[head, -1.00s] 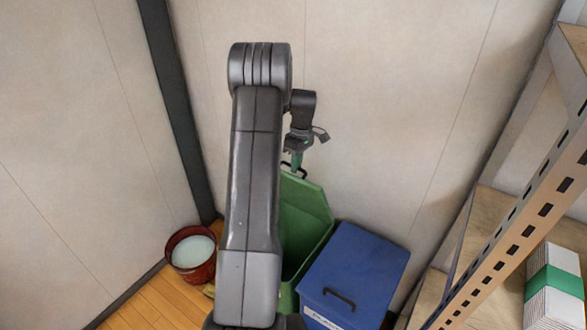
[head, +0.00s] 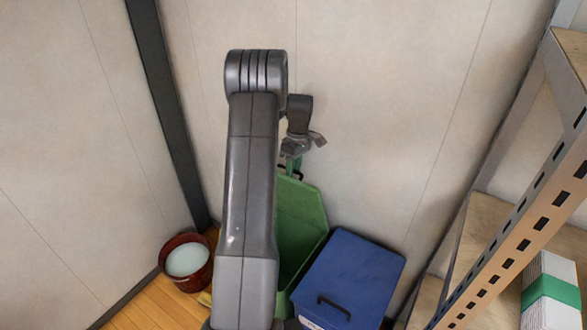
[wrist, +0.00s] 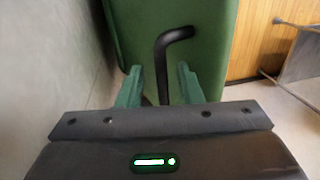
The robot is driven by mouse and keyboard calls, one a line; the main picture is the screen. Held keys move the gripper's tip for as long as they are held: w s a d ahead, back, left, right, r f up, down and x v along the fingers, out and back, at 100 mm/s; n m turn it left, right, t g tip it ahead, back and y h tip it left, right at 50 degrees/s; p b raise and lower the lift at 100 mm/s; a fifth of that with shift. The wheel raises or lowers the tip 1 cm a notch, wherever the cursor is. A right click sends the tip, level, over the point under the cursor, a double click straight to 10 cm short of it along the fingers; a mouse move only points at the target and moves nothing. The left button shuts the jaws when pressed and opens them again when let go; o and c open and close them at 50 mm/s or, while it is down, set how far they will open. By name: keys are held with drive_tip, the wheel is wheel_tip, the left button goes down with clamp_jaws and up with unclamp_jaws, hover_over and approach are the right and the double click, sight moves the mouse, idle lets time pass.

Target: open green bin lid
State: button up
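The green bin's lid (head: 302,212) stands raised, tilted back toward the wall, in the head view. The bin's opening shows below it, partly hidden by my arm. In the wrist view the lid (wrist: 212,45) fills the upper middle, with its bent black handle (wrist: 163,62). My gripper (wrist: 157,72) has its two green fingers apart, one on each side of the handle, with visible gaps. In the head view my gripper (head: 291,165) is at the lid's upper edge.
A blue bin (head: 352,270) with a closed lid and black handle stands right of the green bin. A red bucket (head: 187,277) with pale contents is at the left. Walls are close behind.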

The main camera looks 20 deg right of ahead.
wheel_tip(320, 180, up, 12)
drive_tip(key=w+d, duration=0.1)
drive_tip(key=shift+w+d, duration=0.15)
drive_tip(key=shift+d, duration=0.25)
drive_tip(key=f, duration=0.4)
drive_tip(key=a+f, duration=0.1)
drive_tip(key=f, duration=0.2)
drive_tip(key=s+a+f, duration=0.1)
drive_tip(key=f, duration=0.3)
drive_tip(key=shift+s+f, duration=0.1)
drive_tip(key=shift+f, duration=0.35)
drive_tip(key=shift+s+a, duration=0.2)
drive_tip(key=shift+a, duration=0.05)
